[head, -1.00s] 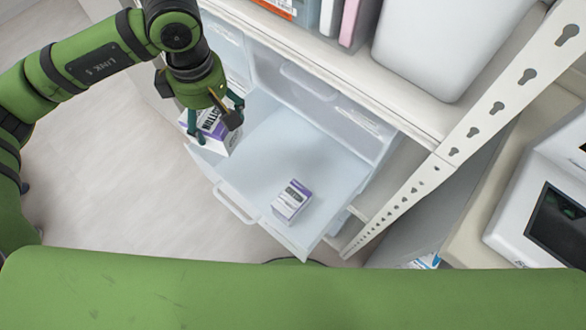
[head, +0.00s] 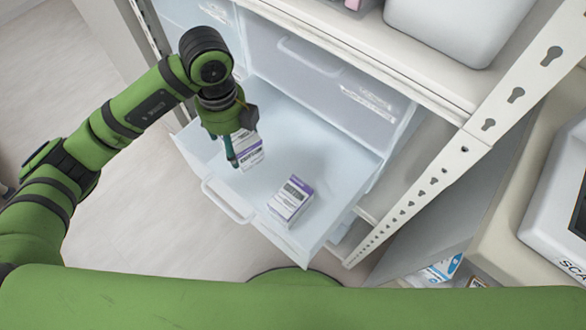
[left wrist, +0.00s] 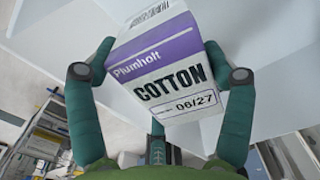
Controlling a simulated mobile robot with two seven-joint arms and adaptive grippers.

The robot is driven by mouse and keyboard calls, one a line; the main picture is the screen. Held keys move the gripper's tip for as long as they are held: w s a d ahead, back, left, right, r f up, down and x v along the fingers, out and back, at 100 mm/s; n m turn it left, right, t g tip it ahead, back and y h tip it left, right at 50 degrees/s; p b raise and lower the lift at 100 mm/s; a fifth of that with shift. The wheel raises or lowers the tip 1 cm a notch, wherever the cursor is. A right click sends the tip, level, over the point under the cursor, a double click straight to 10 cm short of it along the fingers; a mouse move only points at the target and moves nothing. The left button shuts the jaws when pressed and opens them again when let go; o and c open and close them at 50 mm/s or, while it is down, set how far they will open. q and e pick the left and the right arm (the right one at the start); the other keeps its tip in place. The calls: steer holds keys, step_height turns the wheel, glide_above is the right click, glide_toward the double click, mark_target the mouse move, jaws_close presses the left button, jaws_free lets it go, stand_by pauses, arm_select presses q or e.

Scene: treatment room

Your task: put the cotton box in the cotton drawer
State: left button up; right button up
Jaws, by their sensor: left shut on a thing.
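The cotton box (head: 250,152) is white with a purple band; in the left wrist view (left wrist: 165,68) it reads "Plumholt COTTON 06/27". My left gripper (head: 236,150) is shut on it, with one finger on each side of the box in the left wrist view (left wrist: 160,76). An open, pale translucent drawer (head: 325,155) lies below, and the held box is over its left part. Whether the box touches the drawer floor I cannot tell. A second white and purple box (head: 290,200) lies in the drawer near the front. My right gripper is not in view.
Another translucent drawer front (head: 310,75) is above and behind the open one. A perforated white shelf post (head: 440,165) stands at the right, close to the drawer's side. A white bin (head: 455,30) sits on the shelf above.

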arm_select(q)
steer(key=shift+f+n, duration=0.5)
steer(key=shift+n, duration=0.6)
steer(key=shift+f, duration=0.35)
step_height(320, 180, down, 6)
steer(key=shift+f, duration=0.25)
step_height(320, 180, down, 3)
steer(key=shift+r+b, duration=0.1)
steer(key=shift+b, duration=0.2)
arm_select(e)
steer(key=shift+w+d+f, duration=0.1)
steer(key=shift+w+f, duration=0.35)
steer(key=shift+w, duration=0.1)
arm_select(q)
steer(key=o, duration=1.1)
steer(key=shift+c, duration=0.2)
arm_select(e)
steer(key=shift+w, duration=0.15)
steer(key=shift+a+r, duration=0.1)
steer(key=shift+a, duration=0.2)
